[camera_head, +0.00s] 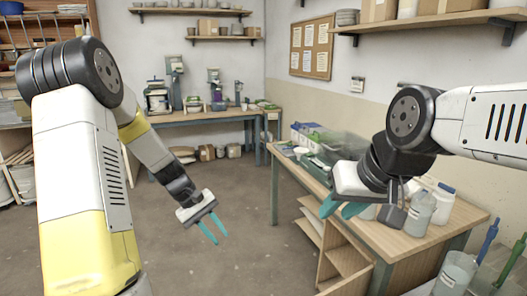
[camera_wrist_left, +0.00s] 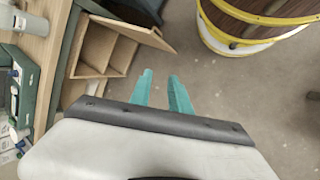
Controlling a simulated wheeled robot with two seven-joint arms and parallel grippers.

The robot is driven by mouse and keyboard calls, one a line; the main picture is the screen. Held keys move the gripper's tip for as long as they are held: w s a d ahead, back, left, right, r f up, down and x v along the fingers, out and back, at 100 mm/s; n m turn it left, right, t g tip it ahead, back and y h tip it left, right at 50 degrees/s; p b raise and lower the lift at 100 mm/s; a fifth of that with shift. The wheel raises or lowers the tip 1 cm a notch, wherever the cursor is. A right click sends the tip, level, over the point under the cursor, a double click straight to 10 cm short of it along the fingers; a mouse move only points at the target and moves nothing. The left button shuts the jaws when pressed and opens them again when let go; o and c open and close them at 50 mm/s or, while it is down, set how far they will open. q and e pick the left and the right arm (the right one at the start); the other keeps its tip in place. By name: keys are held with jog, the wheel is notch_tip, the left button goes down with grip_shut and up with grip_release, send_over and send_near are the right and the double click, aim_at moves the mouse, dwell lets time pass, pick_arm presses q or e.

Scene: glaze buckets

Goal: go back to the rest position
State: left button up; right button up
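My left gripper (camera_head: 221,239) hangs over the bare floor in the middle of the head view. Its two teal fingers are apart with nothing between them. They also show apart and empty in the left wrist view (camera_wrist_left: 161,76). My right gripper (camera_head: 337,214) is at the right, above or in front of the side workbench (camera_head: 408,248). Its teal fingers look spread, and I see nothing held between them. The white hand hides part of the bench behind it.
White bottles (camera_head: 419,213) stand on the side workbench, close to my right gripper. Open wooden shelving (camera_head: 345,262) is below it. Buckets with tools (camera_head: 455,275) are at the lower right. A yellow-banded barrel-like thing (camera_wrist_left: 255,22) shows in the left wrist view. The middle floor is clear.

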pick_arm(q)
jog(key=s+r+m+t+y, duration=0.3)
jog(key=s+r+m+t, duration=0.3)
jog(key=s+r, duration=1.3)
notch_tip(320, 180, up, 3)
jog(key=shift+s+r+m+y, duration=0.15)
jog(key=shift+m+y, duration=0.15)
jog(key=shift+m, duration=0.2)
